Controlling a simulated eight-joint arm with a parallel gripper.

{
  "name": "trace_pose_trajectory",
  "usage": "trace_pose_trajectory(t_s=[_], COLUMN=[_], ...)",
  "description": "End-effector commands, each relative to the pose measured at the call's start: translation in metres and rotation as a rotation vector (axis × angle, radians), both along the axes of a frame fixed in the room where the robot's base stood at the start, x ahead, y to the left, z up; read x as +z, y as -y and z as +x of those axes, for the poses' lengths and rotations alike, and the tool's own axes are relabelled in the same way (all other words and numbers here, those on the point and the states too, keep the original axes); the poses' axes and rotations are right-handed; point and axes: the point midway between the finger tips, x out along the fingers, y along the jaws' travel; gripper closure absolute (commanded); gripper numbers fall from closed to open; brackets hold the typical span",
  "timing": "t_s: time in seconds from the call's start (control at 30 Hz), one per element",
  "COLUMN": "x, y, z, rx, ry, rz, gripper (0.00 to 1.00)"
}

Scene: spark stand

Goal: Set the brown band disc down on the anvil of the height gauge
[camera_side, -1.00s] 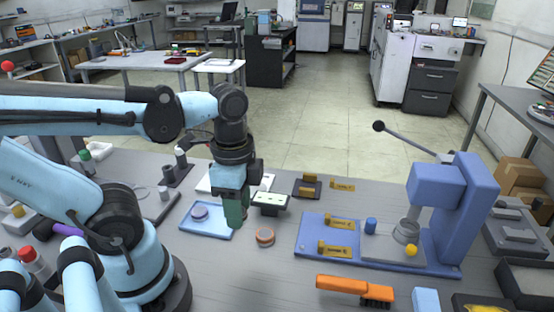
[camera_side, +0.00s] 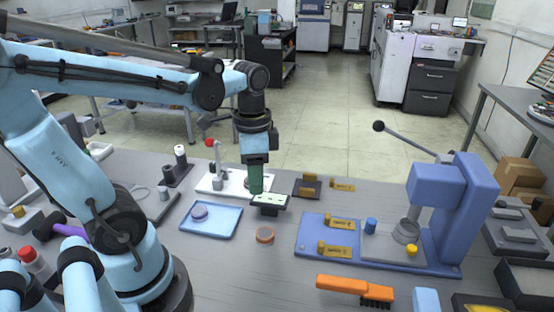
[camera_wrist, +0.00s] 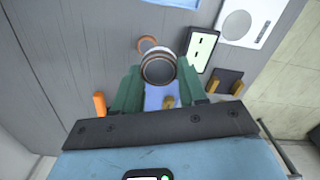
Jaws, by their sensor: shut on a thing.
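My gripper (camera_side: 255,180), with green fingers, is shut on a round grey disc (camera_wrist: 158,70), seen end-on between the fingertips in the wrist view. The height gauge, a white base (camera_side: 207,187) with an upright post (camera_side: 218,158), stands at the back of the table. My gripper is in front of the right part of that base in the side view; its height above it is hard to judge. An orange-brown banded disc (camera_side: 265,236) lies on the table, partly hidden behind the held disc in the wrist view (camera_wrist: 146,43).
A black device with a pale panel (camera_side: 269,200) is close to the fingertips. A blue tray (camera_side: 222,228) holds a purple disc (camera_side: 199,212). A blue press (camera_side: 470,215) on a blue plate (camera_side: 310,240) and an orange brush (camera_side: 345,285) are right.

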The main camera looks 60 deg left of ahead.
Motion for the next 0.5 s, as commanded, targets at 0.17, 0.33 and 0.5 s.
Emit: trace_pose_trajectory(t_s=[0.17,0.33,0.5], x=[-0.004,-0.013,-0.024], y=[-0.039,-0.077,-0.109], z=[0.031,0.052,0.065], rx=[0.153,0.287,0.387], ry=[0.000,0.001,0.001], rz=[0.000,-0.001,-0.001], gripper=[0.94,0.94,0.94])
